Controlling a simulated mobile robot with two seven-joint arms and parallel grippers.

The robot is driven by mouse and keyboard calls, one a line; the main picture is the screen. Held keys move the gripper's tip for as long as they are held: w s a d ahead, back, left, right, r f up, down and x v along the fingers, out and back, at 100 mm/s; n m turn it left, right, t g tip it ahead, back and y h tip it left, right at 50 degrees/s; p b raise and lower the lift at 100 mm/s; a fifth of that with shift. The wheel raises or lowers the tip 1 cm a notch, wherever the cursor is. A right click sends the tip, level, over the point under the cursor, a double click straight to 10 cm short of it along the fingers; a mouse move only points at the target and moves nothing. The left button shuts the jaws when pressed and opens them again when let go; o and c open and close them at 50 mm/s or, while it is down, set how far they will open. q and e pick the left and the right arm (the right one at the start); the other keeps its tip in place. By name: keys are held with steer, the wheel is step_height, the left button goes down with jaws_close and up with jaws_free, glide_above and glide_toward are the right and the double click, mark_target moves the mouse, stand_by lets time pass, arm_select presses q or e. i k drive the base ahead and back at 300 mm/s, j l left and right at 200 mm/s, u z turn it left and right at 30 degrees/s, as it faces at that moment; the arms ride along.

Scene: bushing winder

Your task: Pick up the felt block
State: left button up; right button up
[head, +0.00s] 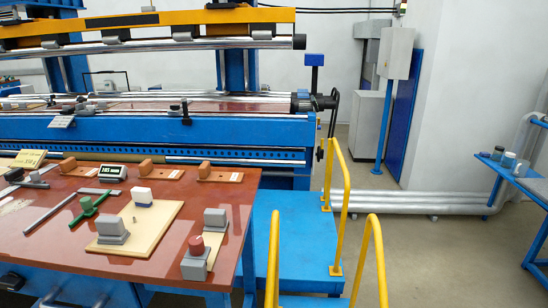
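Several small blocks lie on the reddish-brown table at the lower left, and I cannot tell for certain which is the felt block. A white block with a dark blue-grey base (142,197) sits on the far part of a cream board (150,229). A grey stepped block (112,229) sits on the near left part of that board. Another grey block (215,219) stands to the right of the board. A grey block with a dark red top piece (195,262) is near the table's front right corner. Neither of my grippers shows clearly in the head view.
The brown table (60,245) also holds a green tool (88,209), a grey rod (50,213), a small display (112,172) and orange-brown blocks on pale strips (220,174). A blue platform with yellow rails (340,205) stands right of it. The winder is behind.

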mark_target(112, 231)
steer(key=u, duration=1.1)
steer(key=i+j, duration=0.2)
steer(key=j, duration=0.2)
steer(key=i+j+z, duration=0.1)
steer(key=j, duration=0.3)
steer(key=i, duration=0.1)
